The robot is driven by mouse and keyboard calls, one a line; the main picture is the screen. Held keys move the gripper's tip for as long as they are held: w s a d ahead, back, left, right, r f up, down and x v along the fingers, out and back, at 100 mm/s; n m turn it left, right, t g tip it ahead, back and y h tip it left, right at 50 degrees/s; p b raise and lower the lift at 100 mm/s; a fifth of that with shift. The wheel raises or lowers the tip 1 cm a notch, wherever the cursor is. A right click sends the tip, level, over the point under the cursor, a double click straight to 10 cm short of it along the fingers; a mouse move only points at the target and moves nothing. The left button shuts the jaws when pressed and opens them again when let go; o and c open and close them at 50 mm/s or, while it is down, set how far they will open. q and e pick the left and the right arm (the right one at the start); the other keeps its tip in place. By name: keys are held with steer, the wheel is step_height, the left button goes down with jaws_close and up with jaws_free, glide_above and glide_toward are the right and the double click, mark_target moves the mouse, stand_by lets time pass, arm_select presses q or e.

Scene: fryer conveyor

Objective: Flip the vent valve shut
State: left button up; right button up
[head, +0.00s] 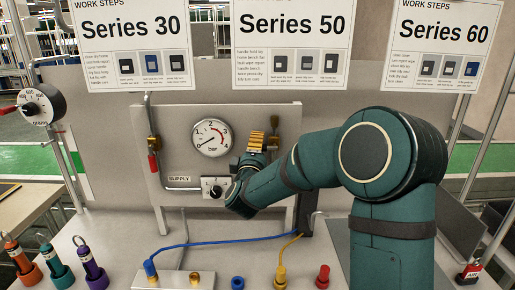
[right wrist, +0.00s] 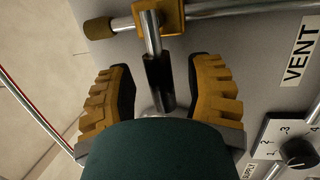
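In the right wrist view, the vent valve has a brass body (right wrist: 172,14) on a metal pipe. Its lever, with a dark sleeve (right wrist: 158,82), extends from the body toward my gripper. A VENT label (right wrist: 300,50) is on the panel beside it. My right gripper (right wrist: 161,93) is open, with one yellow-padded finger on each side of the lever and visible gaps to both. In the head view, my right gripper (head: 262,143) is at the panel, right of the gauge, and mostly hides the vent valve. My left gripper is not in view.
The panel (head: 180,115) carries a pressure gauge (head: 211,138), a regulator knob (head: 215,189) close to my right gripper, and a red-handled valve (head: 153,163) at left. Blue (head: 215,242) and yellow hoses lie on the bench below. Several coloured plugs stand at the front left.

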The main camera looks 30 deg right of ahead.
steer(key=v, duration=1.2)
stand_by(0.4)
